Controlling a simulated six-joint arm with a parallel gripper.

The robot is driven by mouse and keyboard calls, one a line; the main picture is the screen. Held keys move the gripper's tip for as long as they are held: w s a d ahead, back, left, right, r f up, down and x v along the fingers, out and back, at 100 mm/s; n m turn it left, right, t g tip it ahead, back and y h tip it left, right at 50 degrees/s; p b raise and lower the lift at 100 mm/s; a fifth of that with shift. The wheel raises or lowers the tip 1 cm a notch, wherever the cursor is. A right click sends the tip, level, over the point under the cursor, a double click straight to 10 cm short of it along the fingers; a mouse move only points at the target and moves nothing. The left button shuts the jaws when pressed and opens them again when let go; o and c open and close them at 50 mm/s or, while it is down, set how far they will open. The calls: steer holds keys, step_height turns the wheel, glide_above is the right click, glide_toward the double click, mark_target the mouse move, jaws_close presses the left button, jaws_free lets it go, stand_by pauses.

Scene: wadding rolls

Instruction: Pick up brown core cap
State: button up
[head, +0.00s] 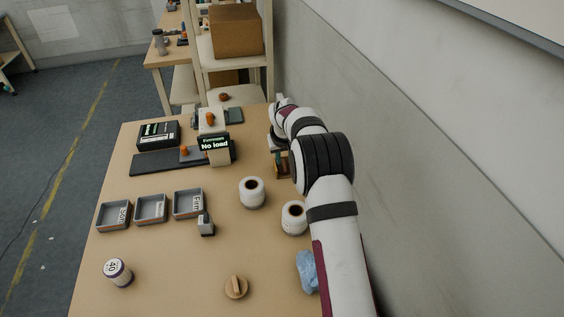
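A round tan-brown cap with a raised grip bar (236,288) lies on the table near the front edge, in the head view. It looks like the brown core cap. My gripper (281,166) is far from it, toward the back right of the table, beside the wall. My own arm partly covers the gripper. Its fingers are too small and too hidden to show whether they are open or shut. Nothing touches the cap.
Two white wadding rolls (252,193) (294,218) stand mid-table. Several grey trays (151,221) are at left, with a small grey-white device (206,224) nearby. A "No load" display (215,146) stands behind. A blue bag (306,271) and a labelled jar (118,272) flank the cap at a distance.

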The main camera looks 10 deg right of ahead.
mark_target(285, 171)
steer(key=x, duration=0.9)
steer(key=shift+d+f, duration=0.1)
steer(key=shift+f, duration=0.05)
jaws_close()
